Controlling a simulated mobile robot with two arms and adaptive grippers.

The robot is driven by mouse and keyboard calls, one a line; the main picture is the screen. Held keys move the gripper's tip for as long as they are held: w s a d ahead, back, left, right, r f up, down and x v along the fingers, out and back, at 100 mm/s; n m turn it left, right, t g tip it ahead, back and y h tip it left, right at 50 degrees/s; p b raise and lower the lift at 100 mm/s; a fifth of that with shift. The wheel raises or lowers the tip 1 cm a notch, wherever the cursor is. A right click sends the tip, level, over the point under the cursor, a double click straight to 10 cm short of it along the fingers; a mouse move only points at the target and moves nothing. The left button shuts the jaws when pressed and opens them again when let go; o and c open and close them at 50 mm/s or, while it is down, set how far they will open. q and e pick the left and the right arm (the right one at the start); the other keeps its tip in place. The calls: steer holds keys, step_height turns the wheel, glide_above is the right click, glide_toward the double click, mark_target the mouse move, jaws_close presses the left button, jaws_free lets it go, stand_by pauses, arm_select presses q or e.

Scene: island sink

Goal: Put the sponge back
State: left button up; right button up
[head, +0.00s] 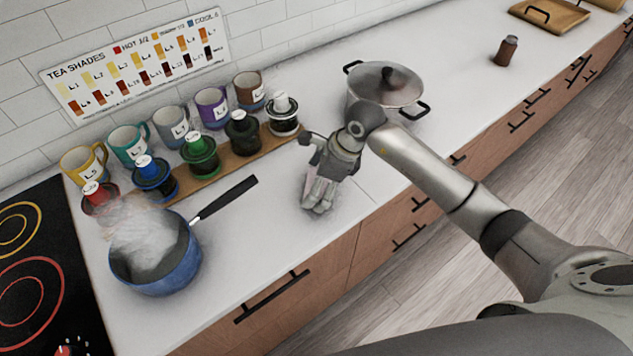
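My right gripper (318,205) points down at the pale countertop, near its front edge and to the right of the blue saucepan. Its fingertips are close to the counter surface. A small pinkish patch (309,186) shows at the left side of the fingers. It may be part of a sponge, but the fingers hide most of it. I cannot tell whether the fingers are shut on it. No sponge is clearly visible elsewhere. My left gripper is not in view.
A steaming blue saucepan (160,262) stands left, by the black hob (35,270). A lidded pot (385,88) stands behind my gripper. A brown bottle (506,51) stands far right, with clear counter around it.

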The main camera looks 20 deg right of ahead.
steer(key=shift+r, duration=0.1)
steer(key=shift+r, duration=0.15)
steer(key=b+v, duration=0.2)
steer(key=v, duration=1)
stand_by(0.3)
